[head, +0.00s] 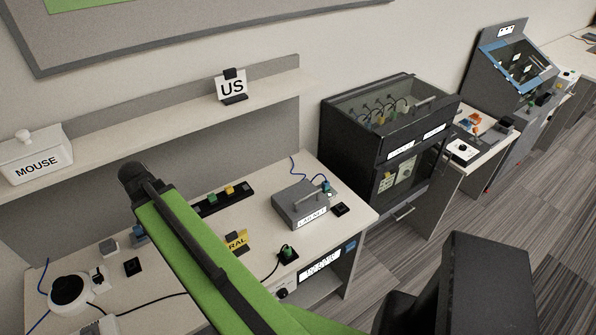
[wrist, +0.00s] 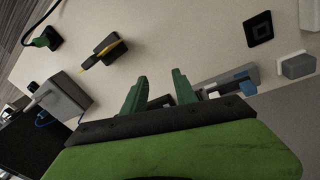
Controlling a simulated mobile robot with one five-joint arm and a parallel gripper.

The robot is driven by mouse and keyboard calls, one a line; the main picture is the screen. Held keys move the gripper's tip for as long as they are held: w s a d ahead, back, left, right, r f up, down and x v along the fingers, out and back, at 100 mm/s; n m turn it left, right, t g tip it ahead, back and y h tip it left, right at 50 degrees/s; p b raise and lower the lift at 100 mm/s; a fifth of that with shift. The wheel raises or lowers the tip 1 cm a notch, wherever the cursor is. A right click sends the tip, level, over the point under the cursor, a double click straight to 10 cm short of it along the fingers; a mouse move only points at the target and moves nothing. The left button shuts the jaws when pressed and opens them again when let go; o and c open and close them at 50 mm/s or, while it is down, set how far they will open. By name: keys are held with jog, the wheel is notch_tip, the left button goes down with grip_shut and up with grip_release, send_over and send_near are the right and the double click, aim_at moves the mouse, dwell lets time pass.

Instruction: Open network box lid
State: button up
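The network box (head: 298,202) is a grey box with a white front label, on the right part of the white desk in the head view. Its lid looks shut, with a light bar-like handle at its right side. A grey box at the left of the wrist view (wrist: 66,94), with a blue cable beside it, appears to be the same one. My gripper (wrist: 158,84) shows two green fingers apart with nothing held between them. It is above the desk, well away from the box. In the head view my green arm hides the gripper.
A black strip with coloured plugs (head: 222,198) lies left of the box. A tall black cabinet (head: 350,140) stands right of the desk. A shelf (head: 180,118) runs behind.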

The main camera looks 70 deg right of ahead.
jog(key=s+d+r+m+g+p, duration=0.1)
jog(key=s+d+r+m+p, duration=0.1)
jog(key=s+d+r+m, duration=0.3)
jog(key=s+d+r+p, duration=0.1)
jog(key=s+d, duration=0.1)
jog(key=d, duration=0.4)
jog(key=s+d+r+m+g+p, duration=0.1)
jog(key=s+d+r+m+p, duration=0.1)
jog(key=s+d+r+m, duration=0.3)
jog(key=m+g+p, duration=0.1)
jog(key=m+p, duration=0.2)
jog(key=m, duration=0.1)
send_near(310, 195)
jog(key=shift+h, duration=0.3)
jog(key=b+x, duration=0.7)
jog(key=b, duration=0.8)
jog(key=shift+f+b, duration=0.35)
jog(key=shift+f, duration=0.05)
grip_shut()
jog(key=shift+s+a, duration=0.1)
